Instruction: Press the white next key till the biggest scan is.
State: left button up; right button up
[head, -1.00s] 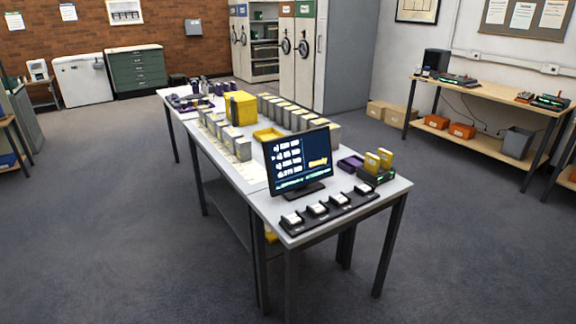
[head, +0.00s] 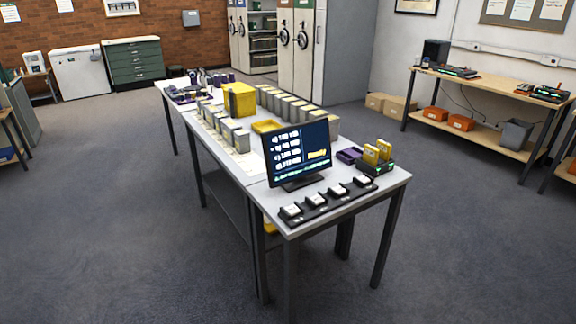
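A key panel (head: 326,207) with several white keys lies along the near edge of the grey table. I cannot read the labels, so I cannot tell which white key is the one marked next. A dark monitor (head: 297,154) stands right behind the keys. Its screen shows a short list of lines with a small marker at the second line, and a yellow word at the right that looks like "Ready". The sizes in the list are too small to read surely. Neither of my grippers is in view.
The long table (head: 392,184) also holds yellow cartridges (head: 377,152) in a dark dock, a yellow tray (head: 266,127), a yellow box (head: 239,99) and rows of grey boxes (head: 290,105). A wooden bench (head: 460,84) stands at the right. The grey floor (head: 130,240) around the table is clear.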

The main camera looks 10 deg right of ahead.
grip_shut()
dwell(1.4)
